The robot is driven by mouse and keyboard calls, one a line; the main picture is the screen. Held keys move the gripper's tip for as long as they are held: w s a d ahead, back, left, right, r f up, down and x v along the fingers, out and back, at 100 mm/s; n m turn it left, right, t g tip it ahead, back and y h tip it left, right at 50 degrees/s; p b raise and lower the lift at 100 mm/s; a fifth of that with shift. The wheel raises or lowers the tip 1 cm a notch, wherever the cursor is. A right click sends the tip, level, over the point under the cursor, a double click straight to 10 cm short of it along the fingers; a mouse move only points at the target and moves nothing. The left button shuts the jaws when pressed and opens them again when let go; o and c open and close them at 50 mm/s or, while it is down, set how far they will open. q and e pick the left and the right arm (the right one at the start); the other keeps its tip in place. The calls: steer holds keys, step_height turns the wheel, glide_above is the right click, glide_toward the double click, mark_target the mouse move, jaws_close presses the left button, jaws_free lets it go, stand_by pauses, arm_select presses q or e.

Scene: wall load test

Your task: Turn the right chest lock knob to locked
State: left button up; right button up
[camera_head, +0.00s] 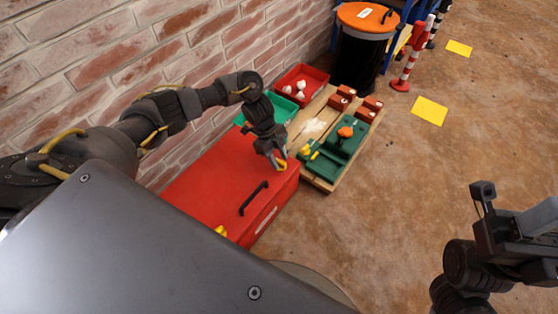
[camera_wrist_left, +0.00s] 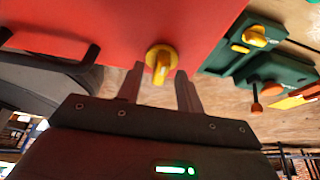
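The red chest (camera_head: 215,180) stands against the brick wall, with a black handle (camera_head: 254,198) on it. The right lock knob is yellow and sits near the chest's far right end, partly hidden by my left gripper (camera_head: 277,158). In the left wrist view the yellow knob (camera_wrist_left: 161,58) shows clearly on the red face, its grip bar pointing toward my gripper. My left gripper (camera_wrist_left: 160,88) is open, one finger on each side of the bar's line, with visible gaps. A second yellow knob (camera_head: 220,231) is at the chest's near end. My right gripper (camera_head: 510,230) is at the right edge, its fingers unclear.
A wooden pallet (camera_head: 318,183) with a green tool case (camera_head: 345,137) and red blocks (camera_head: 341,101) lies beyond the chest. Green (camera_head: 283,106) and red bins (camera_head: 318,75) and a black barrel (camera_head: 358,60) stand along the wall. The brown floor at right is largely clear.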

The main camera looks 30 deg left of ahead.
arm_select(q)
steer(key=shift+d+f, duration=0.1)
steer(key=shift+f, duration=0.1)
jaws_close()
